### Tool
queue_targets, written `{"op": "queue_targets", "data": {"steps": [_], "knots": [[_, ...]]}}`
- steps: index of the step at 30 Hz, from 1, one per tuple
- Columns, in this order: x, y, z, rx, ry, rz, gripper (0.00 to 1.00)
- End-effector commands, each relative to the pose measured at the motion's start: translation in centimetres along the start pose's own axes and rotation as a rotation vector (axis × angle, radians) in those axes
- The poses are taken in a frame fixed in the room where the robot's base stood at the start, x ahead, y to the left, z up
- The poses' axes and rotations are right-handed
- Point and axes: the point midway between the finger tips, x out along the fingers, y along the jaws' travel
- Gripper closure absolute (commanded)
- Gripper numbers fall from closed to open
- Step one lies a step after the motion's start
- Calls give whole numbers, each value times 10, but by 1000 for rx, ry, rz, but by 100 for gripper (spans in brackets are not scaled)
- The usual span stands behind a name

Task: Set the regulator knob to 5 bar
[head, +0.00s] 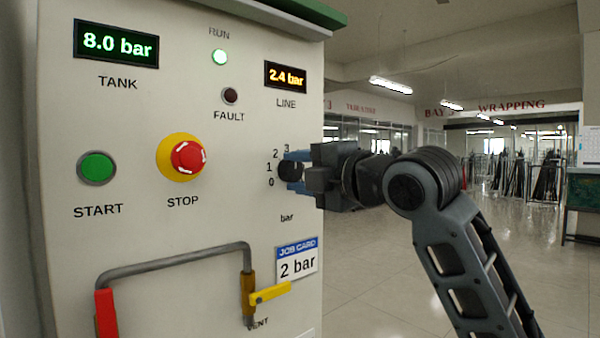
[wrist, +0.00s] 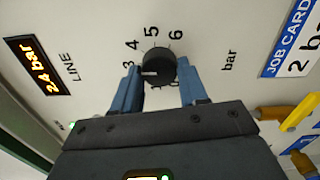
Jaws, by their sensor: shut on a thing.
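The regulator knob (head: 289,170) is a black round knob on the panel's right side, with a bar scale around it. In the wrist view the knob (wrist: 157,64) has a white mark pointing left, near 2 to 3; numbers up to 6 show. My gripper (head: 298,171) reaches in from the right, its blue fingers on either side of the knob; they also flank it in the wrist view (wrist: 160,76). It is shut on the knob. The LINE display (head: 286,77) reads 2.4 bar. Part of the scale is hidden behind my gripper.
The TANK display (head: 116,44) reads 8.0 bar. A job card (head: 297,260) below the knob says 2 bar. The red STOP button (head: 188,157), green START button (head: 97,167) and yellow VENT lever (head: 270,293) are on the same panel. Open floor lies to the right.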

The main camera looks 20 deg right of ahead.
Motion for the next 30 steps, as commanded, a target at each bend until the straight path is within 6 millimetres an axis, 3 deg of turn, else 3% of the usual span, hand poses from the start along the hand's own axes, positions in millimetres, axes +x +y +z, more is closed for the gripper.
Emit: {"op": "queue_targets", "data": {"steps": [30], "knots": [[1, 1, 0, 964, -3, -8, 88]]}}
